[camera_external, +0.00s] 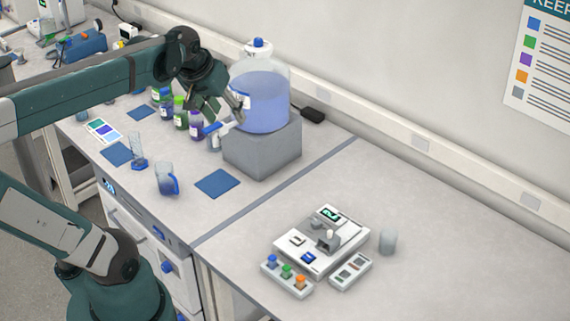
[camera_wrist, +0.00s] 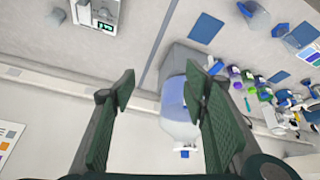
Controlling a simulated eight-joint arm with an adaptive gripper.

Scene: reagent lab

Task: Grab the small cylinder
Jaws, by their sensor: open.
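A small clear cylinder (camera_external: 138,152) with a blue base stands upright on the left part of the bench, beside a blue mat. It seems to show near the top right of the wrist view (camera_wrist: 281,30), small and partly cut by perspective. My gripper (camera_external: 226,110) is open and empty, high over the bench beside the large blue-liquid tank (camera_external: 262,100), well to the right of the cylinder. In the wrist view my gripper (camera_wrist: 160,88) has its fingers wide apart, and the right finger overlaps the tank (camera_wrist: 176,118).
A clear jug with blue (camera_external: 166,180) stands near the cylinder. Several coloured bottles (camera_external: 180,116) line the back. The tank rests on a grey block (camera_external: 262,150).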

